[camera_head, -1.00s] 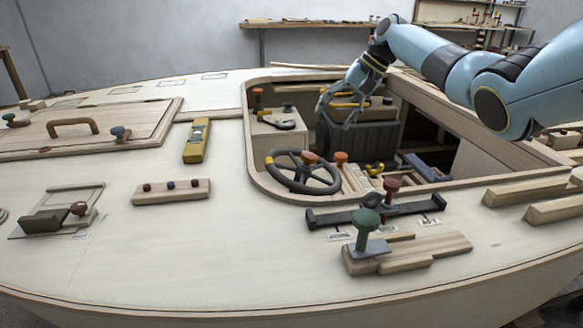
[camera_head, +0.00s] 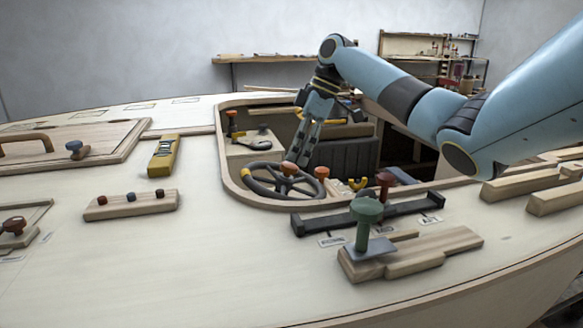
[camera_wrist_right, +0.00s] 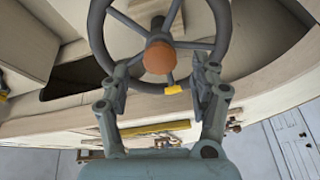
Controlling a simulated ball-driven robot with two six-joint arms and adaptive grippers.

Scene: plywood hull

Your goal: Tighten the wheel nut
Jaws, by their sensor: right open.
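The steering wheel (camera_head: 258,190), dark with a yellow mark on its rim, sits in the cockpit opening. Its orange wheel nut (camera_head: 289,169) is at the hub. My right gripper (camera_head: 297,158) points down just above the hub, open and empty. In the right wrist view the orange nut (camera_wrist_right: 159,57) lies between and a little beyond the open fingertips (camera_wrist_right: 160,80), apart from both. The wheel rim (camera_wrist_right: 223,40) passes close to the fingers there; I cannot tell whether they touch it. My left gripper is not in view.
A second orange knob (camera_head: 321,172) stands right of the wheel. A dark bar (camera_head: 330,221) with a red knob and a green-knobbed clamp (camera_head: 367,213) stand on the near deck. A yellow level (camera_head: 163,156) lies to the left. The cockpit's wooden rim (camera_head: 228,177) surrounds the wheel.

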